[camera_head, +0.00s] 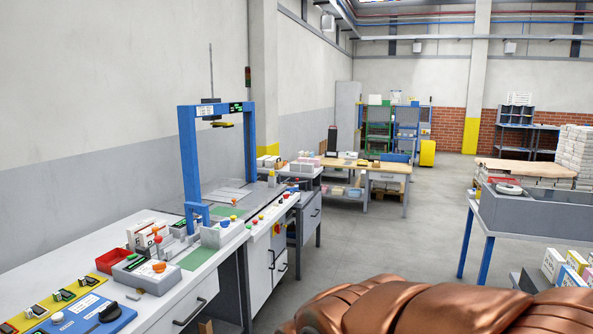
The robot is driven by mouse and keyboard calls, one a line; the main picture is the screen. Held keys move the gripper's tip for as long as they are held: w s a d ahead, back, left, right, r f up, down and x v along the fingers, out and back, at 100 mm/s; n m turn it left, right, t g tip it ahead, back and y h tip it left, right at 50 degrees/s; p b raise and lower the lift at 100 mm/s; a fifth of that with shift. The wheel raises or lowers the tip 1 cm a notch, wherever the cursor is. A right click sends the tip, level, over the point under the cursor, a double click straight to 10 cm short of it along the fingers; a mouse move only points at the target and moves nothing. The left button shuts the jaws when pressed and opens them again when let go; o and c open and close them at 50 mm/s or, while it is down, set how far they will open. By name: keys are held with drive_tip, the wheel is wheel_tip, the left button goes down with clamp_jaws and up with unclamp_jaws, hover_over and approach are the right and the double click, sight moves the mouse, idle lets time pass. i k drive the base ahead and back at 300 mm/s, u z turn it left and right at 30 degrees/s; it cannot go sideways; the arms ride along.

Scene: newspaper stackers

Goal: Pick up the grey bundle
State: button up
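I cannot make out for certain which thing is the grey bundle. Pale grey-white bundles (575,152) are piled in a tall stack at the far right, cut off by the picture edge. My gripper is not in view, so I cannot see whether it holds anything.
A long white workbench (95,250) with a blue frame (188,150) runs along the left. A grey tray-topped table (540,215) with blue legs stands at the right. A wooden-topped table (365,167) is farther back. Clear grey floor (405,235) lies between them.

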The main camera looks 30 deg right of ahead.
sight(294, 166)
drive_tip(key=z, duration=0.8)
drive_tip(key=i, duration=1.4)
drive_tip(key=z, duration=1.05)
drive_tip(key=i, duration=1.7)
drive_tip(key=z, duration=0.2)
drive_tip(key=i, duration=1.7)
drive_tip(key=u, duration=0.8)
drive_tip(key=i, duration=1.3)
drive_tip(key=u, duration=1.65)
drive_tip(key=i, duration=0.75)
drive_tip(key=u, duration=0.5)
